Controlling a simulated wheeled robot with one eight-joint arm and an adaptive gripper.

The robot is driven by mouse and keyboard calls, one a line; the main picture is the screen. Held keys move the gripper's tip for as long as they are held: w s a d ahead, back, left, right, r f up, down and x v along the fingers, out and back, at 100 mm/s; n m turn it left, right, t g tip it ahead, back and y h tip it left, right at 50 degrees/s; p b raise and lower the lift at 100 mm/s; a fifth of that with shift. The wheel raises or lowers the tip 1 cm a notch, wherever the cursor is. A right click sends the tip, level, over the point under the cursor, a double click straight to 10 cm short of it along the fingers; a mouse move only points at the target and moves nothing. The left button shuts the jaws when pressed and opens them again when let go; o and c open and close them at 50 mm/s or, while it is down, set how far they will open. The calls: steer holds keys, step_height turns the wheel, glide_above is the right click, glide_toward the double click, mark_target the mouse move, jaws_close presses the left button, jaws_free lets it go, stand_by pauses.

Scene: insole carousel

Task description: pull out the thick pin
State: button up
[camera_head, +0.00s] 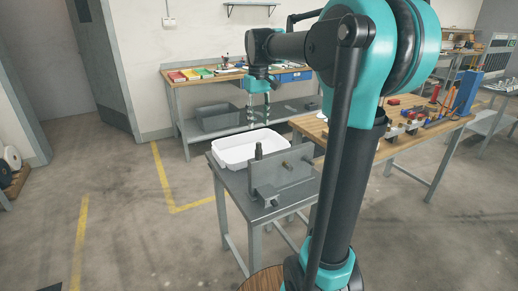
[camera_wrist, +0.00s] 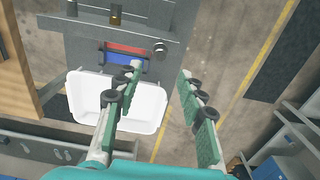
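On a grey table, a grey upright plate (camera_head: 288,180) has a brass-coloured pin (camera_head: 285,165) sticking out of it. A dark grey cylinder (camera_head: 259,150) stands upright at the plate's left. In the wrist view the brass-coloured pin (camera_wrist: 116,13) is at the top and the cylinder's round end (camera_wrist: 160,48) is right of it. I cannot tell for certain which is the thick pin. My gripper (camera_head: 259,122) points down above the far side of the table, apart from both. In the wrist view my gripper (camera_wrist: 161,70) is open, with nothing between its fingers.
A white tray (camera_head: 223,150) sits behind the plate. In the wrist view a red pad (camera_wrist: 128,48) and a blue pad (camera_wrist: 124,58) lie between tray and plate. A wooden workbench (camera_head: 400,140) with tools stands right, another bench (camera_head: 200,83) behind.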

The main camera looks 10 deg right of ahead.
mark_target(259, 143)
steer(key=shift+f, duration=0.1)
steer(key=shift+f, duration=4.4)
steer(key=shift+c, duration=0.5)
jaws_close()
steer(key=shift+r, duration=0.1)
steer(key=shift+r, duration=2.9)
